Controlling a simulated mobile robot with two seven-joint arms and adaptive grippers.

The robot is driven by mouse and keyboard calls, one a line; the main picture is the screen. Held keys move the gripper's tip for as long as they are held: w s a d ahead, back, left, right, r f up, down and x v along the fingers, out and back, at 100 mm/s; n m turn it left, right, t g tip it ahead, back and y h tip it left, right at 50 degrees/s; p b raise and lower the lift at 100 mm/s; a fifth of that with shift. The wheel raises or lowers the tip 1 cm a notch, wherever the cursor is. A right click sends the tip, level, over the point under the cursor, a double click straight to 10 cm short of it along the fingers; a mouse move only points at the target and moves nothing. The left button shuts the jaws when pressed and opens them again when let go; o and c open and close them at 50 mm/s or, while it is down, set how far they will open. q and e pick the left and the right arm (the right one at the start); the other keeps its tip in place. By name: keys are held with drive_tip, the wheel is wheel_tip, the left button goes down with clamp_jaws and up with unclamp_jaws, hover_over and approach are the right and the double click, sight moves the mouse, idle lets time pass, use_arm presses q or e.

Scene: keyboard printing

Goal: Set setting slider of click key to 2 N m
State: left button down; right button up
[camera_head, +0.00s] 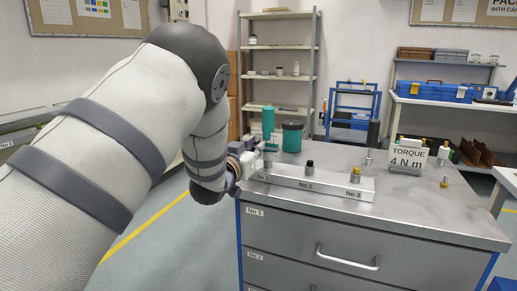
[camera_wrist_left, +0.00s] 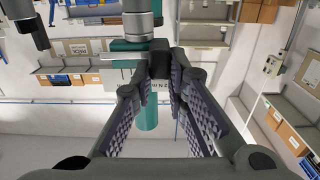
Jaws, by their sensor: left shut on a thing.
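The click key (camera_head: 268,122) appears as an upright teal handle at the left end of the bench, just beyond my left gripper (camera_head: 240,160). Its teal handle (camera_wrist_left: 147,116) also shows behind the fingers in the left wrist view, with a wider teal band and a grey cylinder. My left gripper (camera_wrist_left: 162,75) is shut on a small dark part that looks like the setting slider (camera_wrist_left: 160,57). The slider's scale is too small to read. A white sign (camera_head: 407,155) on the bench reads "TORQUE 4 N m". My right gripper is not in view.
A white holder (camera_head: 335,187) marked No 1 to No 3 runs along the bench's front edge and bears several small fittings. A teal container (camera_head: 292,136) stands behind it. A brass-coloured fitting (camera_head: 444,182) stands at the right. The bench top (camera_head: 420,210) is clear at the front right.

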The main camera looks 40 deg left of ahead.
use_arm(q)
drive_tip(key=c, duration=1.6)
unclamp_jaws()
drive_tip(key=shift+a, duration=0.25)
drive_tip(key=shift+o, duration=0.2)
drive_tip(key=v, duration=1.2)
drive_tip(key=shift+d, duration=0.1)
